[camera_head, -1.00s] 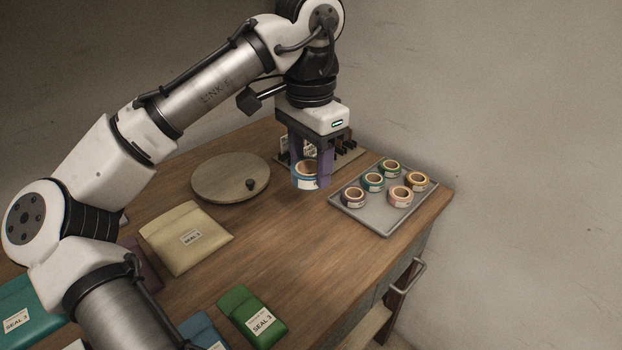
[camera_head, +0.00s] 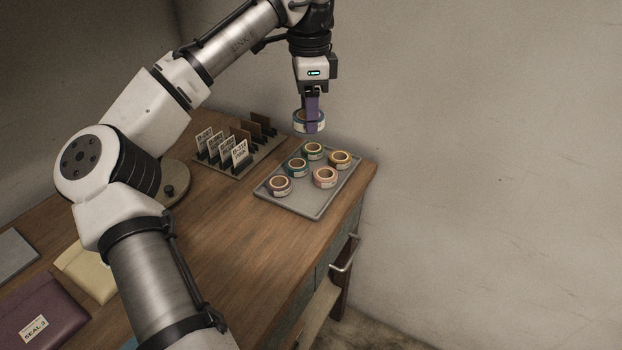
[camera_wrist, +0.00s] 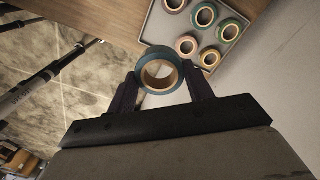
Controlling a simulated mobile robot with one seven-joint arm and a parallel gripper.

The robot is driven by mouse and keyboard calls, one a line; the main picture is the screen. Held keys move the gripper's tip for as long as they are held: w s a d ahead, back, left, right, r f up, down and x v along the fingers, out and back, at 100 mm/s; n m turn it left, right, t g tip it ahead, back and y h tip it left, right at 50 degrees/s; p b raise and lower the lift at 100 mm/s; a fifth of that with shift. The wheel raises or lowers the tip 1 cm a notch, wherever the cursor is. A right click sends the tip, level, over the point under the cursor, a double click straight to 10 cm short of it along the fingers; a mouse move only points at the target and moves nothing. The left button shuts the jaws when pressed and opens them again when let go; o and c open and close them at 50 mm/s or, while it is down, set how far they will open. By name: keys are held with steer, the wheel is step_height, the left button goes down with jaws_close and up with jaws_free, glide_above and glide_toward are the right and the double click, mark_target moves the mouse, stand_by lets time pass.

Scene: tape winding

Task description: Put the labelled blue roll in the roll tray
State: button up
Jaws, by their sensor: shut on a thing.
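The labelled blue roll (camera_head: 300,121) has a white label band and hangs in my gripper (camera_head: 312,118), above and behind the far end of the tray in the head view. My gripper is shut on it. In the wrist view the roll (camera_wrist: 160,54) sits between the two fingers of my gripper (camera_wrist: 160,82), its hole facing the camera. The grey roll tray (camera_head: 313,208) lies on the table and holds several rolls in teal, green, yellow, pink and purple tones. The tray's edge also shows in the wrist view (camera_wrist: 147,30). The held roll is clear of the tray.
A rack of label cards (camera_head: 238,154) stands left of the tray. A round wooden disc (camera_head: 180,180) lies partly behind my arm. Purple (camera_head: 42,318) and yellow (camera_head: 88,272) packets lie at the near left. A wall rises close behind the tray; the table's right edge is near it.

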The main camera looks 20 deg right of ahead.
mark_target(310, 201)
step_height(310, 201, down, 19)
steer(key=shift+f+p, duration=0.15)
steer(key=shift+p, duration=0.6)
steer(key=shift+f, duration=0.15)
steer(key=o, duration=0.7)
steer(key=shift+c, duration=0.2)
step_height(310, 201, up, 12)
steer(key=b, duration=0.1)
steer(key=shift+r, duration=0.2)
